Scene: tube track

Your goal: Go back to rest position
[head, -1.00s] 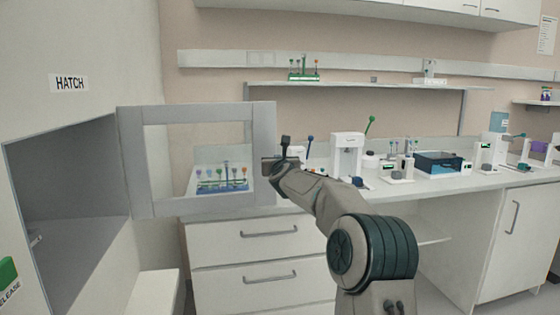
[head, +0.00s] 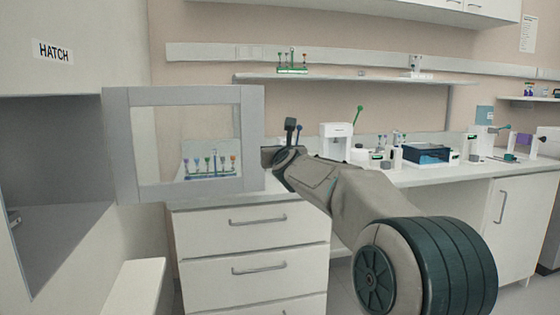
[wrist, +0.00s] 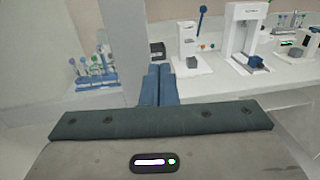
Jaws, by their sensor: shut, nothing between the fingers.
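My arm reaches forward from the lower right in the head view. Its end, my gripper, is beside the right edge of the open hatch door (head: 115,150) and mostly hidden there. In the wrist view my gripper (wrist: 158,72) shows two blue fingers side by side, closed together with nothing between them. The fingers are in front of the counter, close to the door frame (wrist: 125,50). Whether they touch the frame cannot be told.
The hatch opening (head: 50,170) is at the left, with its door swung out. A tube rack (head: 210,176) shows through the door window. The counter (head: 455,176) holds a white device (head: 335,143) and a blue box (head: 428,153). Drawers (head: 250,245) stand below.

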